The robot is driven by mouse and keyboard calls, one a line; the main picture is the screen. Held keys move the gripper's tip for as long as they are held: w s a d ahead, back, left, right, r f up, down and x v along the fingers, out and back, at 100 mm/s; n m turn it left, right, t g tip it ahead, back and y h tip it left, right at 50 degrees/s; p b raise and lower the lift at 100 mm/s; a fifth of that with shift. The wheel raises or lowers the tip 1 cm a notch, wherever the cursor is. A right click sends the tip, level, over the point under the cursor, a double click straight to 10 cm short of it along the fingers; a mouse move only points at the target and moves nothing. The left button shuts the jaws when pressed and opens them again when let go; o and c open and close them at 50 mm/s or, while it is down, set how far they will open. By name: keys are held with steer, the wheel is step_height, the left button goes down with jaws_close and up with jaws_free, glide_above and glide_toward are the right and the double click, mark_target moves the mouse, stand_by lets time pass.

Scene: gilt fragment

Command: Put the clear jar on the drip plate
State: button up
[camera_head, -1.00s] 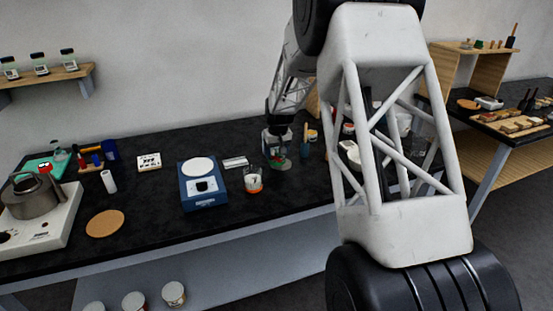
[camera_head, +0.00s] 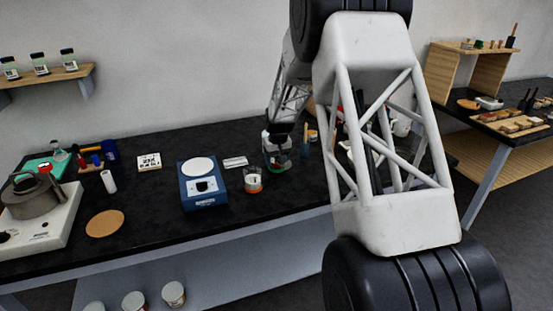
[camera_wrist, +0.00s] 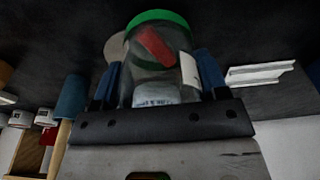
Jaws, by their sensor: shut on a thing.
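The clear jar (camera_head: 277,160) is at the middle of the black bench, with a green band at its lower end. In the wrist view, which looks upside down, the jar (camera_wrist: 155,65) shows a red piece and a white label. My gripper (camera_wrist: 158,80) is shut on the jar, one blue finger on each side; it also shows above the jar in the head view (camera_head: 278,146). I cannot tell whether the jar touches the bench. No drip plate is clearly identifiable; a flat tan disc (camera_head: 105,223) lies at the front left, and a blue device (camera_head: 203,193) has a white round top.
A glass with white and orange contents (camera_head: 253,180) stands just left of the jar. A wooden-handled blue tool (camera_head: 305,148) stands close to its right. A white block (camera_head: 235,162) lies behind. A kettle (camera_head: 34,196) sits far left. Bench between disc and blue device is clear.

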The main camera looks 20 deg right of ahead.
steer(key=shift+f, duration=0.1)
steer(key=o, duration=1)
steer(key=r, duration=0.4)
steer(key=s+r, duration=0.1)
steer(key=r, duration=0.7)
steer(key=shift+s, duration=0.4)
steer(key=shift+r, duration=0.1)
